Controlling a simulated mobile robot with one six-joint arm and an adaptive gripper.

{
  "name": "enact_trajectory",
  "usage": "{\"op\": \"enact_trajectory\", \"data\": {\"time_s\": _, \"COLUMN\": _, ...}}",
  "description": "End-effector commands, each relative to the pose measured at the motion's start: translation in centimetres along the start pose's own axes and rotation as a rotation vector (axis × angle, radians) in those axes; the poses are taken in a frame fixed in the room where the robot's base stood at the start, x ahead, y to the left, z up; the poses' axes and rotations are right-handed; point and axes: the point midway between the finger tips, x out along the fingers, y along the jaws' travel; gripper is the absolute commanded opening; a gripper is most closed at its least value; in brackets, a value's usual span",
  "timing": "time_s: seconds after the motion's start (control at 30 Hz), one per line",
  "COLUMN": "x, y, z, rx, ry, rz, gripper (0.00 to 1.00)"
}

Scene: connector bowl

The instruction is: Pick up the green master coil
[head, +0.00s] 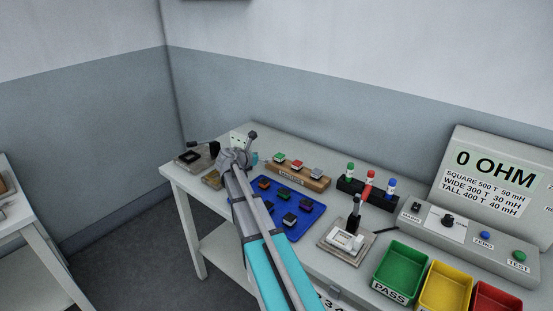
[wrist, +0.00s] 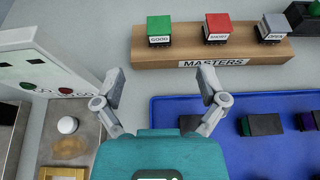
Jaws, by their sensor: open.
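The green master coil (wrist: 159,29) has a green top and a dark base with a white label that reads GOOD. It stands at the left end of a wooden block (wrist: 150,58) labelled MASTERS. In the head view the green coil (head: 280,159) is on the same block, just right of my arm's end. My gripper (wrist: 161,83) is open and empty, its two fingers spread apart, short of the block's front face. The coil is ahead of the gap between the fingers, not touching them. In the head view the fingertips are hard to make out.
A red master (wrist: 217,27) and a grey master (wrist: 272,28) stand right of the green one. A blue tray (wrist: 190,104) with several dark coils lies in front of the block. An upright white panel (wrist: 30,62) stands at left. Bins, including a green one (head: 378,267), are at right.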

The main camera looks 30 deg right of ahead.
Motion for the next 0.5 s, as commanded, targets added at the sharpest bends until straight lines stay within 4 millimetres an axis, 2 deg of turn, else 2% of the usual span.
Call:
{"op": "enact_trajectory", "data": {"time_s": 0.27, "x": -0.4, "y": 0.7, "z": -0.3, "rx": -0.004, "ry": 0.0, "rz": 0.011, "gripper": 0.91}}
{"op": "enact_trajectory", "data": {"time_s": 0.5, "x": 1.9, "y": 0.9, "z": -0.6, "rx": -0.005, "ry": 0.001, "rz": 0.012, "gripper": 0.91}}
